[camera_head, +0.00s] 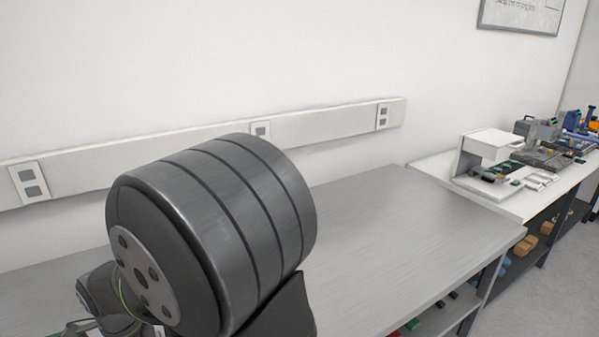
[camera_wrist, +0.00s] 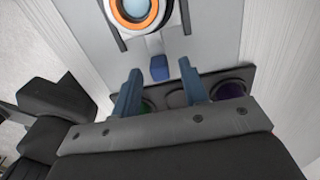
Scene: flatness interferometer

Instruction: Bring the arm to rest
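My gripper (camera_wrist: 160,78) shows in the wrist view with its two blue fingers apart and nothing visible held between them. Just past the fingertips, a small dark-blue block (camera_wrist: 159,68) sits on a grey instrument (camera_wrist: 205,28). Farther up is an orange ring around a pale blue lens (camera_wrist: 137,9), cut by the top edge. In the head view my large dark arm joint fills the lower left, and I cannot make out the gripper there.
A dark tray (camera_wrist: 213,75) with round wells, one purple and one green, lies behind the fingers. In the head view the grey bench (camera_head: 400,225) is clear right of my arm. A white bench (camera_head: 525,200) with equipment stands farther right. A socket rail (camera_head: 330,120) runs along the wall.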

